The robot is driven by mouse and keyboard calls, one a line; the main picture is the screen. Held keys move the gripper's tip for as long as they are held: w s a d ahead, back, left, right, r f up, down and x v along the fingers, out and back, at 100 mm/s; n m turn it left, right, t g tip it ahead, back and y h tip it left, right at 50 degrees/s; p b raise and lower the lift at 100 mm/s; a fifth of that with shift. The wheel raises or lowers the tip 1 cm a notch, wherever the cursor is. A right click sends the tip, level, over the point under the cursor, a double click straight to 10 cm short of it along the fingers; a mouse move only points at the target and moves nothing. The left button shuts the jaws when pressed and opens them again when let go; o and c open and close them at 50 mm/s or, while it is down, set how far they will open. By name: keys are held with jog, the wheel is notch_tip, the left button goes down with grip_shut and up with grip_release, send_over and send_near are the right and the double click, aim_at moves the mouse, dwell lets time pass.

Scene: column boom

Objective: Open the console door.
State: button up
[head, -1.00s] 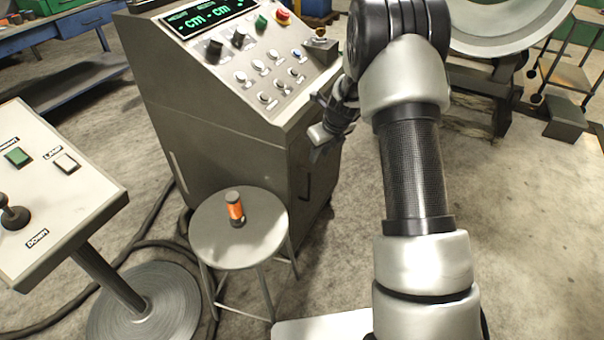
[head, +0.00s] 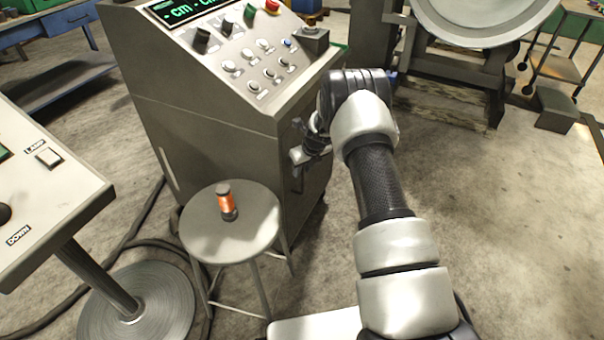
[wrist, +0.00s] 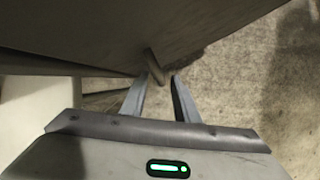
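The console (head: 205,115) is a grey cabinet with a sloped panel of buttons. Its door (head: 313,190) is on the side facing right and looks closed. My gripper (head: 300,156) is up against that side in the head view, and it largely hides the door handle. In the wrist view the door (wrist: 120,35) fills the top as a dark panel. A short handle (wrist: 154,66) stands out from it, at and just beyond my fingertips (wrist: 159,79). The two fingers are apart, one on each side of the handle's line. I cannot tell whether either touches it.
A round stool (head: 245,240) with an orange-and-black cylinder (head: 227,202) on it stands close in front of the console. A pedestal control box (head: 50,200) is at the left, with cables on the floor. The floor (head: 520,240) to the right is clear.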

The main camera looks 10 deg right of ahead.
jog(key=shift+x, duration=0.85)
jog(key=shift+c, duration=0.4)
grip_shut()
